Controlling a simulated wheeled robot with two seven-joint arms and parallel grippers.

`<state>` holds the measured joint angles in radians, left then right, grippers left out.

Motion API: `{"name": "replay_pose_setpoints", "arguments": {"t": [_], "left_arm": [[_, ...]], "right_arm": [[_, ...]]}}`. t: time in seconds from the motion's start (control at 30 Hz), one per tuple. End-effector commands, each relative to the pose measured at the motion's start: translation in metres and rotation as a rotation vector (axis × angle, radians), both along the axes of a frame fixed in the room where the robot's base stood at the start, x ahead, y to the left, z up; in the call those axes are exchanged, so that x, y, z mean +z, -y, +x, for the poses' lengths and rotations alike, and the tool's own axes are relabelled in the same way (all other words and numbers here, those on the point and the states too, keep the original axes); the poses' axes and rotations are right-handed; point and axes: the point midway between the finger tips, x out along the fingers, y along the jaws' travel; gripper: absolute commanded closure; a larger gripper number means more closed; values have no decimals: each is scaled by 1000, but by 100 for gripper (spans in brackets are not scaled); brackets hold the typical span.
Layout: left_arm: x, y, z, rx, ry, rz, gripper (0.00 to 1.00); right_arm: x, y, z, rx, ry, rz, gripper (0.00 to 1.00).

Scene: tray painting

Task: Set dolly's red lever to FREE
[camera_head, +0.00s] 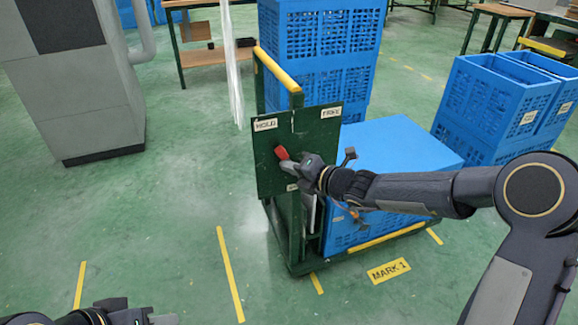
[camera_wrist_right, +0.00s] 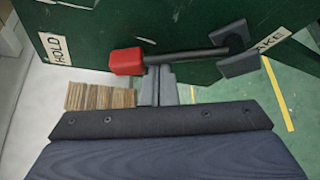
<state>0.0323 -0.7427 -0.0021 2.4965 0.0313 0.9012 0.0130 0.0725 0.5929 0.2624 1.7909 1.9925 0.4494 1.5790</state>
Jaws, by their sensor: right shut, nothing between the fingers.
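The dolly (camera_head: 301,270) has a green panel (camera_head: 270,178) with a HOLD label (camera_head: 265,125) at its upper left and a FREE label (camera_head: 331,112) at its upper right. The lever's red knob (camera_head: 281,153) points up-left, on the HOLD side. In the right wrist view the red knob (camera_wrist_right: 126,61) ends a dark shaft (camera_wrist_right: 190,54). My right gripper (camera_wrist_right: 158,82) is shut and empty, with its fingertips beside the shaft near the knob; contact is unclear. My left gripper (camera_head: 125,308) is low at the left, partly cut off; its jaws are unclear.
Blue crates (camera_head: 318,45) stand behind the panel, and a large blue load (camera_head: 395,145) sits on the dolly. More crates (camera_head: 500,100) stand at the right. A grey cabinet (camera_head: 75,90) is at the left. The green floor in front of the dolly is clear.

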Motion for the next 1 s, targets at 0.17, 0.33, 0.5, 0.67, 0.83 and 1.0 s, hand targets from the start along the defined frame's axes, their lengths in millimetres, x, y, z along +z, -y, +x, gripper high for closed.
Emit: {"name": "replay_pose_setpoints", "arguments": {"t": [0.17,0.33,0.5,0.67,0.83,1.0], "left_arm": [[5,0,0,0,0,0,64],[10,0,0,0,0,0,64],[19,0,0,0,0,0,64],[35,0,0,0,0,0,64],[60,0,0,0,0,0,64],[84,0,0,0,0,0,64]], "right_arm": [[2,1,0,1,-8,23,100],[3,3,1,0,-16,49,100],[6,7,2,-1,-32,93,100],[11,13,4,-3,-58,173,100],[16,23,8,-5,-104,309,100],[18,35,11,-4,-154,465,100]]}}
